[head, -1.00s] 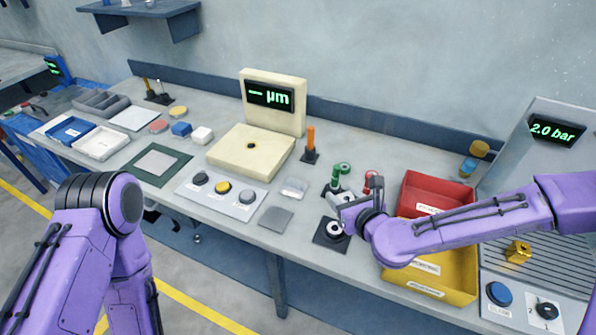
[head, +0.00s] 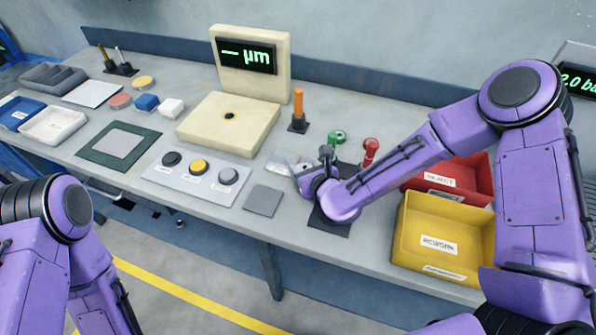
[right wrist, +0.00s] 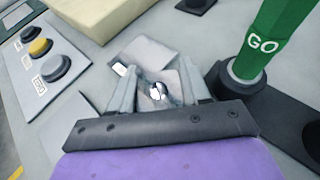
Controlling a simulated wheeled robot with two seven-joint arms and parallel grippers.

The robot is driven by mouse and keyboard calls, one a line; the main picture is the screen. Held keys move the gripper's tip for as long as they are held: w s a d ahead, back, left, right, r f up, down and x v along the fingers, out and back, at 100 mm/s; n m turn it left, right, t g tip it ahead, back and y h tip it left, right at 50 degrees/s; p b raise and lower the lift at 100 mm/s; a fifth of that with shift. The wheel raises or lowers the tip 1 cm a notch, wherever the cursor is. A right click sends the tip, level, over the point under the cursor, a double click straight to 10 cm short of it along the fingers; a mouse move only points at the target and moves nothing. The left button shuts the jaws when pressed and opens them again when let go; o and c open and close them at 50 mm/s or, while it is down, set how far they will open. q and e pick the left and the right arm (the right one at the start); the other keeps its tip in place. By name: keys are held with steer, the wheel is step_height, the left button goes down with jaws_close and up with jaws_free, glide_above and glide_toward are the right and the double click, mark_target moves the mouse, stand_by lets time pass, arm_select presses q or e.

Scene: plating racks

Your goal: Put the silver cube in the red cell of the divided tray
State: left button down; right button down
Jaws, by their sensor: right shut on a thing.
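My right gripper (head: 303,179) is low over the bench and shut on a pale, shiny, see-through packet (head: 284,162). In the right wrist view the packet (right wrist: 145,53) has a small white label and lies between the fingers and beyond them. I cannot make out a silver cube. A dark grey divided tray (head: 47,76) stands at the far left of the bench. No red cell can be told in it. Of my left side only arm links show in the head view; its gripper is out of view.
A red bin (head: 473,185) and a yellow bin (head: 445,235) stand right. A green GO handle (right wrist: 266,35) is close beside the gripper. A button panel (head: 195,182), a grey pad (head: 263,201) and a cream gauge (head: 230,122) lie left. An orange-handled tool (head: 298,108) stands behind.

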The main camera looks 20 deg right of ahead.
steer(key=shift+s+r, duration=0.15)
steer(key=shift+s+d, duration=0.25)
steer(key=shift+s, duration=0.05)
steer(key=c, duration=0.8)
jaws_free()
steer(key=shift+f, duration=0.2)
steer(key=o, duration=0.3)
steer(key=shift+w, duration=0.2)
steer(key=shift+a, duration=0.2)
